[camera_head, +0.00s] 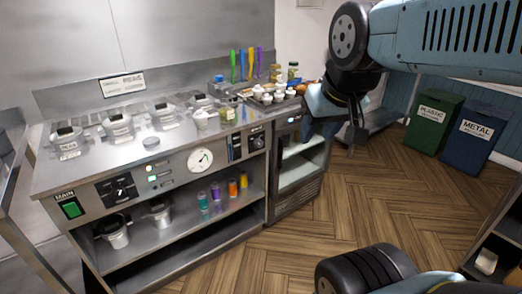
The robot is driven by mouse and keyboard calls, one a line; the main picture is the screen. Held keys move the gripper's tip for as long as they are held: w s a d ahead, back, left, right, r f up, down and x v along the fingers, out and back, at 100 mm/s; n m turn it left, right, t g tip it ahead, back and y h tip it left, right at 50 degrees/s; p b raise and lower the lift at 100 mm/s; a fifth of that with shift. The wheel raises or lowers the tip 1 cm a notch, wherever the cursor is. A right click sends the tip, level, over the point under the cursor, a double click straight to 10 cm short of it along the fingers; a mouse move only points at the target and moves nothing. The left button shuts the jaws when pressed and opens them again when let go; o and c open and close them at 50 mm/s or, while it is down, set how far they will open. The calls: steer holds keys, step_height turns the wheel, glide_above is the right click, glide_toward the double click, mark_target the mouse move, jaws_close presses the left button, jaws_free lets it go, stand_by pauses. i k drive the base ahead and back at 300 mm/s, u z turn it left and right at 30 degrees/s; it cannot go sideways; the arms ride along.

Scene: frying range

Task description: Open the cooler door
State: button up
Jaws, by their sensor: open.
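The cooler (298,190) is a low steel unit at the right end of the counter, with a dark frame, a pale, lit-looking front and a grille at its base. I cannot make out a handle or tell whether its door is shut or ajar; my arm covers its upper right part. My gripper (354,138) hangs from my blue-grey arm to the right of the cooler's upper front, pointing down. It is open, and I see nothing in it. Whether it touches the cooler, I cannot tell.
A steel counter (125,170) with lidded pans, knobs and a gauge runs left of the cooler. Small jars and a tray (270,98) stand above the cooler. A green bin (433,122) and a blue bin (472,138) stand at the right. The wooden floor (370,200) in front is clear.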

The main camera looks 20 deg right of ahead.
mark_target(277, 141)
steer(key=u, duration=0.1)
steer(key=i, duration=1)
steer(key=z, duration=0.05)
